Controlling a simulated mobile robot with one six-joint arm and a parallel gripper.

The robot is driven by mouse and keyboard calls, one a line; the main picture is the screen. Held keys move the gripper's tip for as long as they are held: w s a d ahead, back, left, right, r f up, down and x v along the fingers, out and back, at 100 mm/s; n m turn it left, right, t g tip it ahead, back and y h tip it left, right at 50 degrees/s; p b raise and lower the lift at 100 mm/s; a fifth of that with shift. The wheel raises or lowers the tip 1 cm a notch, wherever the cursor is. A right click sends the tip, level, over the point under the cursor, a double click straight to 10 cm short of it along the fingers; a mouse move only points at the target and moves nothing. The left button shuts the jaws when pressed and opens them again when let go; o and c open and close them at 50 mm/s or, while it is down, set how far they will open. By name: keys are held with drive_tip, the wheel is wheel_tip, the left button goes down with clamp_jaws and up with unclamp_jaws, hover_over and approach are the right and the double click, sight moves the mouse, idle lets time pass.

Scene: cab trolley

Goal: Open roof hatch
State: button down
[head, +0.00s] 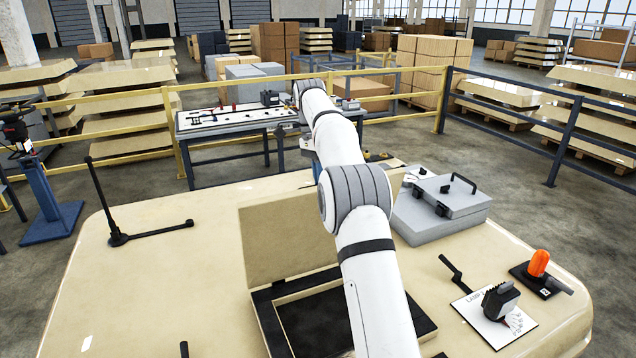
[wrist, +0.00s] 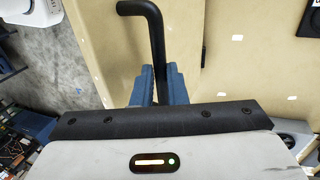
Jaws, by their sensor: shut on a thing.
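The roof hatch appears as a beige panel (head: 290,240), standing raised at the far side of a dark-framed opening (head: 270,325) in the cream top. My arm crosses in front of the panel's right part and the opening. In the wrist view, my gripper (wrist: 158,88) has its blue fingers shut on a black bent bar (wrist: 152,30), which looks like a handle. The bar runs up between the fingers and bends left. Cream surface lies behind it. I cannot make out the fingers in the head view, nor tell there where the bar joins the hatch.
A black L-shaped lever (head: 120,237) stands on the cream top (head: 150,290) at left. A grey case (head: 440,215) sits at right, with a lamp switch (head: 500,300) and an orange knob (head: 538,263) nearer. Beyond are a tool table (head: 225,118) and yellow rails (head: 75,100).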

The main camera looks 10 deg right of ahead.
drive_tip(key=shift+w+a+f, duration=0.1)
drive_tip(key=shift+w+f, duration=0.2)
drive_tip(key=shift+f, duration=0.25)
drive_tip(key=c, duration=1.8)
unclamp_jaws()
drive_tip(key=shift+w+f, duration=0.1)
drive_tip(key=o, duration=0.3)
drive_tip(key=shift+w+f, duration=0.1)
drive_tip(key=shift+w, duration=0.25)
drive_tip(key=shift+o, duration=0.2)
drive_tip(key=shift+s+r, duration=0.15)
drive_tip(key=shift+r, duration=0.05)
